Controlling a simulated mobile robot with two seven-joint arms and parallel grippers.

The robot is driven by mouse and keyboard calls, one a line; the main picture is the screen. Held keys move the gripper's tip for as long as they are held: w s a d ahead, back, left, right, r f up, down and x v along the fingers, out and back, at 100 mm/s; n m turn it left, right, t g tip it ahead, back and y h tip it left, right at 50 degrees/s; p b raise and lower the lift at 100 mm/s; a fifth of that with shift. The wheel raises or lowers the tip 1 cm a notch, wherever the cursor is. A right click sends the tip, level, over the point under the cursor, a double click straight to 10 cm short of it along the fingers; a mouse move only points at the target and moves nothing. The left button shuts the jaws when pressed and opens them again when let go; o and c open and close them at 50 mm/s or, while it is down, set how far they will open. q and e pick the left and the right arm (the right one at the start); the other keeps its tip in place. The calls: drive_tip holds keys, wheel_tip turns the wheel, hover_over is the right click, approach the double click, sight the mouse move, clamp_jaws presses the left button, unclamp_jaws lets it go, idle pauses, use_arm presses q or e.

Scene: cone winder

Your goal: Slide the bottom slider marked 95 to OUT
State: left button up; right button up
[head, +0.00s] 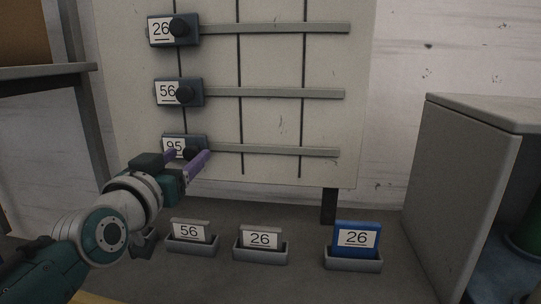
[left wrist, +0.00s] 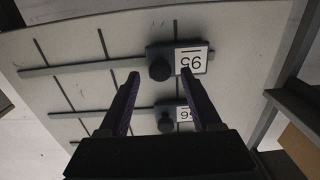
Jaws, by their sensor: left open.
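The bottom slider (head: 173,145) is a dark block with a white label reading 95 and a round black knob. It stands at the left end of its grey rail (head: 270,150), at the leftmost of three dark vertical lines. It shows upside down in the left wrist view (left wrist: 191,61), with its knob (left wrist: 160,71) between the fingertips in the picture. My left gripper (head: 188,155) is open in front of this slider, its purple fingers (left wrist: 160,74) to either side of the knob. I cannot tell whether they touch it. No OUT marking is readable.
Sliders marked 56 (head: 168,93) and 26 (head: 166,30) sit above, also at their rails' left ends. Below the panel stand card holders (head: 259,255), one with a blue 26 card (head: 356,238). A grey cabinet (head: 455,190) is at right. The bottom rail is clear rightward.

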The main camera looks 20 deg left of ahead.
use_arm(q)
drive_tip(key=shift+x, duration=0.8)
clamp_jaws()
idle(0.9)
